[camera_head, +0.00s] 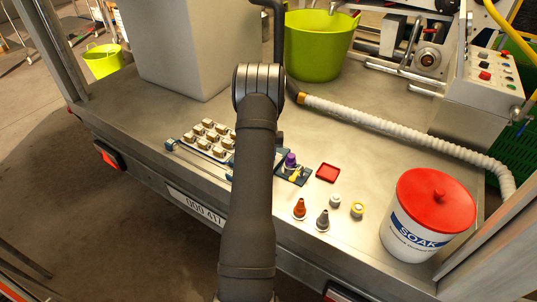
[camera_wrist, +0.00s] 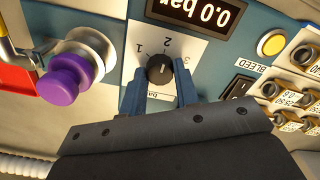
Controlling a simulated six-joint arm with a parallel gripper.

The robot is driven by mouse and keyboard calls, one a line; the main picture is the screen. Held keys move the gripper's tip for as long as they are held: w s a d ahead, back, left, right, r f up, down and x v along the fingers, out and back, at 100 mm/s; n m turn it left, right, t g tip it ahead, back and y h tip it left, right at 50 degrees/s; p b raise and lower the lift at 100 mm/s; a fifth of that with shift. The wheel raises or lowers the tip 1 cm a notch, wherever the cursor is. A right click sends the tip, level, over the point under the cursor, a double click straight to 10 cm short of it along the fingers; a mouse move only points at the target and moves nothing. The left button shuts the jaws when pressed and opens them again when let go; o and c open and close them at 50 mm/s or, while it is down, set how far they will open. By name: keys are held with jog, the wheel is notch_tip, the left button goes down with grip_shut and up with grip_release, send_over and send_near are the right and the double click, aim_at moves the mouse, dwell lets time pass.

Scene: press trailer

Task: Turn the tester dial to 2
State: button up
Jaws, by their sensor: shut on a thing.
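The tester dial (camera_wrist: 159,66) is a black round knob on a white plate marked 1, 2 and 3, set in a blue panel (camera_wrist: 222,60). My gripper (camera_wrist: 160,80) is shut on the dial, one blue-grey finger on each side. The wrist view shows the panel upside down. The dial's pointer is too small to read for certain. A display (camera_wrist: 195,12) above the plate in the picture reads 0.0 bar. In the head view my arm hides the gripper, the dial and most of the tester.
A purple knob (camera_wrist: 66,80) on a metal collar stands close to the left finger. A yellow button (camera_wrist: 272,44) and a black switch (camera_wrist: 238,88) lie right. In the head view, several nozzles, a red tray (camera_head: 328,173) and a SOAK tub (camera_head: 425,222) stand right of my arm.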

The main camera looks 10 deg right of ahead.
jog(key=o, duration=1)
jog(key=shift+c, duration=0.2)
notch_tip(320, 180, up, 17)
jog(key=shift+r, duration=0.2)
notch_tip(320, 180, down, 18)
jog(key=shift+r, duration=0.25)
jog(key=shift+r, duration=0.1)
